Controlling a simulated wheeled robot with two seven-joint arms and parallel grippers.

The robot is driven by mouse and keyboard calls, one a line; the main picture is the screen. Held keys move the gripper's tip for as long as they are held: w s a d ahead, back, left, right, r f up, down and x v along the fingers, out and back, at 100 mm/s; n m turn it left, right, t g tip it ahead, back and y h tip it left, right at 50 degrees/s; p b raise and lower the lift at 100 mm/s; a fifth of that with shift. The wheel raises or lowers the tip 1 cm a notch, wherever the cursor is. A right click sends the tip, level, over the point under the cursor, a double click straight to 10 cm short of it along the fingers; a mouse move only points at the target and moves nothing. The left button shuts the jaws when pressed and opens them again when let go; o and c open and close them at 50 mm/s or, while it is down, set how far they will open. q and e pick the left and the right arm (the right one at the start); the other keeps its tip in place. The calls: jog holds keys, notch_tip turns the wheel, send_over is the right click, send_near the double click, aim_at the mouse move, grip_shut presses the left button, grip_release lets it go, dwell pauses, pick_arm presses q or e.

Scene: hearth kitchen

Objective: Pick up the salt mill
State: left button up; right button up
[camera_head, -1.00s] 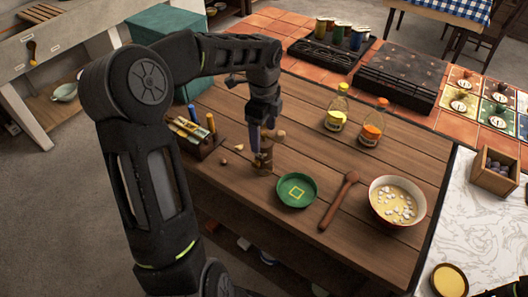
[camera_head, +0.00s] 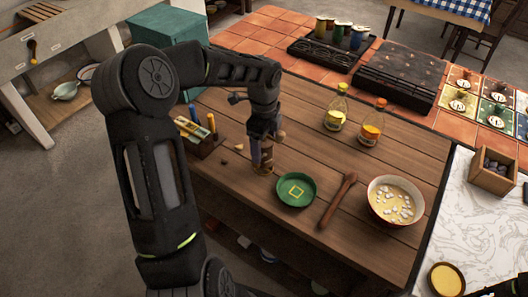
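The salt mill (camera_head: 267,157) looks like a small brown wooden mill, standing upright on the wooden table near its front edge. My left gripper (camera_head: 261,151) points down at it from above. One finger lies along the mill's left side, and the gripper body covers the mill's top. The other finger is hidden, so I cannot tell whether the fingers are closed on the mill. My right gripper is not in view; only a dark piece of my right arm shows in the bottom right corner.
A green dish (camera_head: 296,191) is close to the right of the mill, then a wooden spoon (camera_head: 338,201) and a bowl (camera_head: 396,201). Two bottles (camera_head: 336,112) (camera_head: 372,124) stand behind. A rack of bright-handled tools (camera_head: 203,143) is on the left. Small brown pieces lie nearby.

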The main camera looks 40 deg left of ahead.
pick_arm(q)
grip_shut()
dwell(0.7)
